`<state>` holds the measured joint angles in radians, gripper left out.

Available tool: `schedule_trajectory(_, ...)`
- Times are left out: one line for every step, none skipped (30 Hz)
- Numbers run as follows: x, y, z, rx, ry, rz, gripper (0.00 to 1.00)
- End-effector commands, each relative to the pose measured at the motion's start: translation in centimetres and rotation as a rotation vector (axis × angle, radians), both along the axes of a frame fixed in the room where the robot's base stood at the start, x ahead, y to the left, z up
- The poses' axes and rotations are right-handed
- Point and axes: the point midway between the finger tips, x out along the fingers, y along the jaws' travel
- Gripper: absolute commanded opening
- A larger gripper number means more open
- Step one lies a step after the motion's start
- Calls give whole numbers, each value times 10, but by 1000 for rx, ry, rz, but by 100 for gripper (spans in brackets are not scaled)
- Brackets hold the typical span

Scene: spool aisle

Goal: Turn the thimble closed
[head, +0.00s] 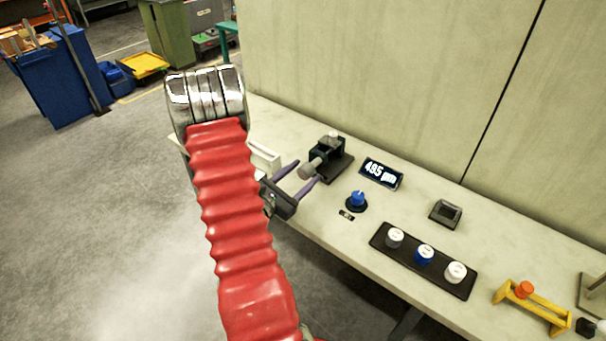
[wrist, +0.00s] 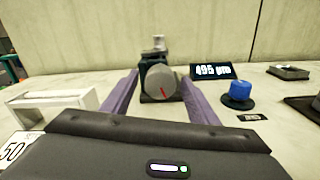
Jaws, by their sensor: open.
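The thimble (head: 309,171) is a grey knob on the near end of a dark fixture (head: 336,166) on the bench. In the wrist view the thimble (wrist: 161,82) faces me as a round grey disc with a red mark. My gripper (head: 298,176) is open, its two purple fingers pointing at the fixture. In the wrist view the fingers of my gripper (wrist: 161,88) stand left and right of the thimble with gaps showing. I cannot tell how far the fingertips reach along it. A small display (head: 381,173) right of the fixture reads about 495; it also shows in the wrist view (wrist: 213,71).
A blue knob (head: 357,200) on a black base stands right of my gripper. A black tray (head: 420,262) holds three capped pieces. A dark box (head: 445,213) and a yellow stand (head: 533,309) are farther right. A white open frame (wrist: 58,105) lies left. The wall is behind.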

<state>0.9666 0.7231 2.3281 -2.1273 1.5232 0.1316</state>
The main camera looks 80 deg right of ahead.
Motion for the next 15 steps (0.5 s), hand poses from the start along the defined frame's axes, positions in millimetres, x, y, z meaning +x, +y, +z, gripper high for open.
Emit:
schedule_trajectory(-1, -2, 0, 0, 0, -1, 54)
schedule_trajectory(-2, -3, 0, 0, 0, 0, 54)
schedule_trajectory(-2, -4, 0, 0, 1, 0, 54)
schedule_trajectory(-2, -4, 0, 0, 1, 0, 54)
schedule_trajectory(-2, -4, 0, 0, 1, 0, 54)
schedule_trajectory(-2, -4, 0, 0, 1, 0, 54)
schedule_trajectory(-2, -4, 0, 0, 1, 0, 54)
schedule_trajectory(-2, -4, 0, 0, 1, 0, 54)
schedule_trajectory(-2, -4, 0, 0, 1, 0, 54)
schedule_trajectory(-2, -4, 0, 0, 1, 0, 54)
schedule_trajectory(-2, -4, 0, 0, 1, 0, 53)
schedule_trajectory(-2, -4, 0, 0, 1, 0, 51)
schedule_trajectory(-2, -4, 0, 0, 1, 0, 48)
schedule_trajectory(-2, -4, 0, 0, 1, 0, 46)
schedule_trajectory(-2, -4, 0, 0, 1, 0, 44)
